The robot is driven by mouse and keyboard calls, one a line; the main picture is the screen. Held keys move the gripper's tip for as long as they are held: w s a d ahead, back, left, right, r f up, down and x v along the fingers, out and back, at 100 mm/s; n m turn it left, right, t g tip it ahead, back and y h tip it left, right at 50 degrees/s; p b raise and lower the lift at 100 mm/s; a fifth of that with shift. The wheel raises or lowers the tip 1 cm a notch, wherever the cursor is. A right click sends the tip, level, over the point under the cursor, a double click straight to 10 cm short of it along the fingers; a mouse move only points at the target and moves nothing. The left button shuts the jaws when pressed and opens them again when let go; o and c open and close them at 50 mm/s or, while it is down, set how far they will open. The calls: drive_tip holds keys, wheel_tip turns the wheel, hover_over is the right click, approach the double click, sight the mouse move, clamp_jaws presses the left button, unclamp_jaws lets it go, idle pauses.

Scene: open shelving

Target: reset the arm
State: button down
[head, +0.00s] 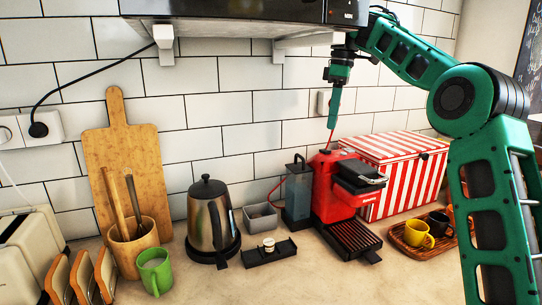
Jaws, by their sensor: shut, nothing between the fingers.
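My green arm (492,170) rises on the right side of the head view and bends left over the counter. My gripper (333,112) points down, its narrow tip above the back of the red coffee machine (328,185). The fingers are shut with nothing held. I cannot tell from this view how far the tip is from the wall behind.
A black appliance (250,10) hangs on white brackets near the arm. A red-striped box (400,165) stands behind the coffee machine. A kettle (208,215), a wooden board (125,165), a green mug (154,268) and a tray with cups (408,245) share the counter. The front middle counter is clear.

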drive_tip(key=s+d+f+m, duration=0.1)
drive_tip(key=s+m, duration=0.1)
drive_tip(key=s, duration=0.1)
drive_tip(key=s+d+f+m, duration=0.1)
drive_tip(key=s+d+m, duration=0.1)
drive_tip(key=s, duration=0.1)
drive_tip(key=s+d+f+m, duration=0.1)
drive_tip(key=s+d+m, duration=0.1)
drive_tip(key=s, duration=0.2)
drive_tip(key=shift+f+h, duration=0.3)
drive_tip(key=shift+h, duration=0.1)
drive_tip(key=s+d+f+m, duration=0.4)
drive_tip(key=s+f, duration=0.3)
drive_tip(key=s, duration=0.5)
drive_tip(key=s+d+f+m, duration=0.4)
drive_tip(key=s+f, duration=0.4)
drive_tip(key=s, duration=0.4)
drive_tip(key=s+d+f+m, duration=0.5)
drive_tip(key=s+f, duration=0.2)
drive_tip(key=s, duration=0.5)
drive_tip(key=shift+s+f+m, duration=0.3)
drive_tip(key=shift+s+f, duration=0.05)
drive_tip(key=shift+s, duration=0.05)
drive_tip(key=shift+d, duration=0.1)
drive_tip(key=shift+w+f, duration=0.2)
drive_tip(key=shift+w, duration=0.45)
